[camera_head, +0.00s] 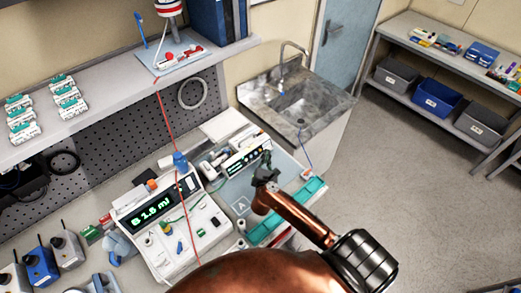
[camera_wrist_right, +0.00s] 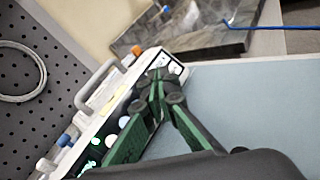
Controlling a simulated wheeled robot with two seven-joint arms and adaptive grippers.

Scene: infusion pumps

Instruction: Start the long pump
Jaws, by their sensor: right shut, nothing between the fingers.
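The long pump (camera_head: 246,157) is a low white unit with a dark front panel and green lights, at the back of a grey-blue tray. In the right wrist view the long pump (camera_wrist_right: 100,107) shows a grey handle and several round pale buttons. My right gripper (camera_head: 266,163) is shut and empty near the pump's right part. In the right wrist view its green-sided fingers (camera_wrist_right: 156,84) overlap the front panel near one end and hide part of it. I cannot tell whether the tips touch it. My left gripper is not in view.
A sink (camera_head: 295,95) is behind. A shelf (camera_head: 100,93) overhangs the back left.

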